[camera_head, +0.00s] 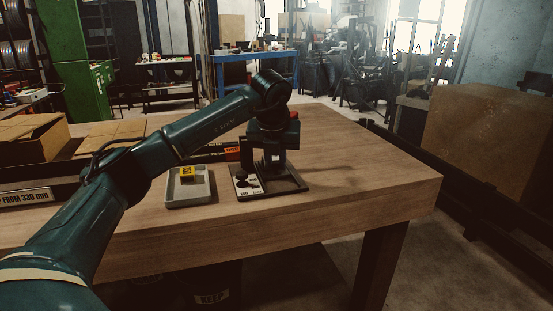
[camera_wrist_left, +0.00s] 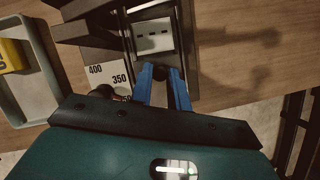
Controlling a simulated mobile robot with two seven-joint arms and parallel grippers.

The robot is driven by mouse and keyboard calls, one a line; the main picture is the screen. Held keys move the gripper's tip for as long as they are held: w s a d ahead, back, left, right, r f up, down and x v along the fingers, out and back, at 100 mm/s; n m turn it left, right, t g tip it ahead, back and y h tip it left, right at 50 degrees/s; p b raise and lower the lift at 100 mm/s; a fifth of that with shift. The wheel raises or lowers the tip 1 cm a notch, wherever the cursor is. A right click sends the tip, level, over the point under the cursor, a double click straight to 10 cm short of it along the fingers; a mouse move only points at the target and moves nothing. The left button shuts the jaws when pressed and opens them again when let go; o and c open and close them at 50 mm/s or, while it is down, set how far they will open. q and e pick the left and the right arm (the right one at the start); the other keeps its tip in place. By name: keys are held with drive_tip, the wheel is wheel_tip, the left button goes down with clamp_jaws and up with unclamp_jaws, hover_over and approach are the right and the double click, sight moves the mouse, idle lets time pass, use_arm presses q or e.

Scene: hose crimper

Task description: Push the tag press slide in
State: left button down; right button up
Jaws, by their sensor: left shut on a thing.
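The tag press (camera_head: 285,183) stands on the wooden table near its front edge, a dark unit on a flat base. In the left wrist view its slide (camera_wrist_left: 152,38) shows as a pale metal plate with small dark slots, lying in a dark channel. My left gripper (camera_head: 272,165) reaches down over the press and hides much of it. In the left wrist view the blue fingers of my left gripper (camera_wrist_left: 162,72) are close together on a small dark part at the slide's near end. My right gripper is not in view.
A white scale card (camera_wrist_left: 108,74) marked 400 and 350, with a black knob (camera_head: 241,181) by it, is left of the slide. A grey tray (camera_head: 188,200) holds a yellow block (camera_head: 187,173). Cardboard boxes (camera_head: 30,140) stand further left. The table's right side is clear.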

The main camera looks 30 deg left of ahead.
use_arm(q)
drive_tip(key=shift+w+a+p, duration=0.5)
drive_tip(key=shift+w+a, duration=0.25)
drive_tip(key=shift+a, duration=0.1)
drive_tip(key=shift+a+r, duration=0.1)
drive_tip(key=shift+a, duration=0.05)
drive_tip(key=shift+w, duration=0.1)
drive_tip(key=c, duration=1.3)
unclamp_jaws()
drive_tip(key=shift+a, duration=0.1)
drive_tip(key=shift+c, duration=0.2)
drive_tip(key=v, duration=1.3)
